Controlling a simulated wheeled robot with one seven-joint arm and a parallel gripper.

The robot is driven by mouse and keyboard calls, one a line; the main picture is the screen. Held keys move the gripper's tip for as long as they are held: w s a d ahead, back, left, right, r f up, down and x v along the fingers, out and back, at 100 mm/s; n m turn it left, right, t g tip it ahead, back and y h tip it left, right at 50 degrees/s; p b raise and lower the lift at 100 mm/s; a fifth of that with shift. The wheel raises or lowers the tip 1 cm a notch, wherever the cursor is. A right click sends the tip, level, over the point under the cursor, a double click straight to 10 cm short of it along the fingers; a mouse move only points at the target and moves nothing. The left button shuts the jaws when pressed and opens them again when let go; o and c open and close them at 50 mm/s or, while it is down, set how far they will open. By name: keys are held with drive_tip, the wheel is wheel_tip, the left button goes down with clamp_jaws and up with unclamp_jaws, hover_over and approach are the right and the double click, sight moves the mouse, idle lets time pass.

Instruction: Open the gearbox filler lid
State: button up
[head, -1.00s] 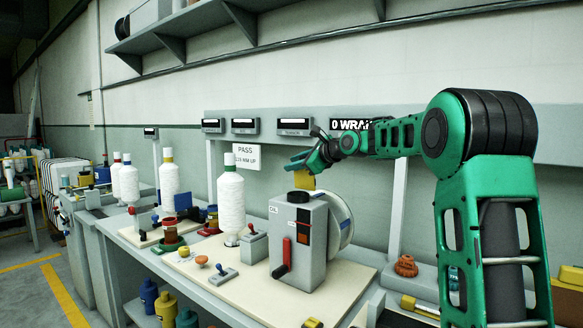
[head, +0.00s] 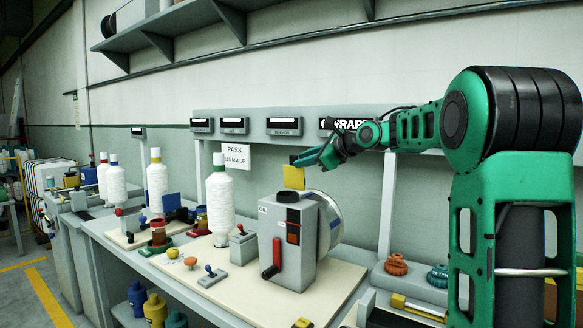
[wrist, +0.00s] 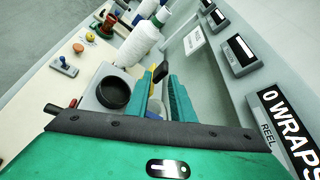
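The gearbox (head: 284,243) is a grey box on the bench with a red crank handle (head: 270,262) on its front. A round black filler neck (head: 288,197) sits on its top; in the wrist view the neck (wrist: 112,93) looks open and uncovered. A yellow lid plate (head: 293,177) with a black tab stands upright above the box, behind the neck. My gripper (head: 312,158) is up beside the lid's upper right edge. In the wrist view its two teal fingers (wrist: 163,97) are apart, with the lid (wrist: 157,77) showing near their tips. I cannot tell whether they touch.
A pale reel disc (head: 325,222) stands behind the gearbox. White thread cones (head: 220,208) and small stamps (head: 212,276) are to the left on the bench. A wall panel with displays (head: 285,125) runs behind.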

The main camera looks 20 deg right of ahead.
drive_tip(key=shift+v, duration=1.1)
drive_tip(key=shift+a, duration=0.1)
drive_tip(key=s+d+f+n+g+h, duration=0.2)
drive_tip(key=s+f+n+g+h, duration=0.5)
drive_tip(key=s+f, duration=1.15)
drive_tip(key=s+a+f+n+g+y, duration=0.1)
drive_tip(key=s+f+n+g, duration=0.2)
drive_tip(key=s, duration=1.2)
drive_tip(key=s+a+f+n+g+y, duration=0.1)
drive_tip(key=s+a+f+n+g, duration=0.1)
drive_tip(key=s+f+n, duration=0.6)
drive_tip(key=s+f+g, duration=0.1)
drive_tip(key=s+f, duration=0.2)
drive_tip(key=s, duration=0.4)
drive_tip(key=shift+n+g+y, duration=0.4)
